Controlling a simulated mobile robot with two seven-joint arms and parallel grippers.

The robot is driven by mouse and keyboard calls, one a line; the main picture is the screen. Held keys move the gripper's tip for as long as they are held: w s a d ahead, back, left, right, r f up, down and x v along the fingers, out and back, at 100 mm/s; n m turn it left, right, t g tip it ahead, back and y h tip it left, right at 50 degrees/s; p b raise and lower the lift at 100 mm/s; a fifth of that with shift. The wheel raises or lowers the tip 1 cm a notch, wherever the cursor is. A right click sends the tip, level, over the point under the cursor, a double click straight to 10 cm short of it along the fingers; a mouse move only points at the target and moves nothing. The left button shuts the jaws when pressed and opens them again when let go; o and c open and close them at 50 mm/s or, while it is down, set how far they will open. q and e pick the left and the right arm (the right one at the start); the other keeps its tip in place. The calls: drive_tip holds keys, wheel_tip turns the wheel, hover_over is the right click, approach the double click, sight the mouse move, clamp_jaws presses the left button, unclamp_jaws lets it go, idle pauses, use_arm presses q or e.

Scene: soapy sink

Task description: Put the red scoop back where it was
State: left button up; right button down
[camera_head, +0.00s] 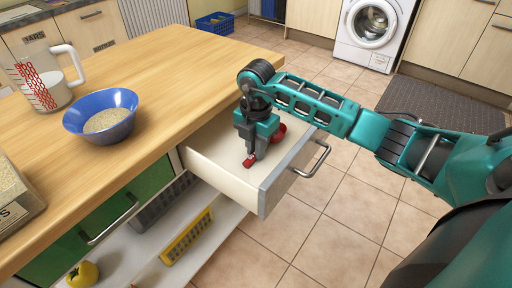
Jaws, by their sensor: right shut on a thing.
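The red scoop (249,160) is in the open drawer (213,164), low near the drawer's floor. My right gripper (252,150) points down into the drawer and is shut on the scoop. Red shows on both sides of the gripper; the middle of the scoop is hidden by it. I cannot tell whether the scoop touches the drawer floor. My left gripper is not in view.
A blue bowl (110,132) with grainy contents and a measuring jug (42,84) stand on the wooden counter (165,75). A clear container (12,200) sits at the left edge. The drawer's front and handle (313,160) stick out over the tiled floor.

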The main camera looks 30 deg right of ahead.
drive_tip(key=c, duration=1.1)
unclamp_jaws()
wheel_tip(320, 180, up, 12)
drive_tip(key=p, duration=0.2)
drive_tip(key=shift+r, duration=0.15)
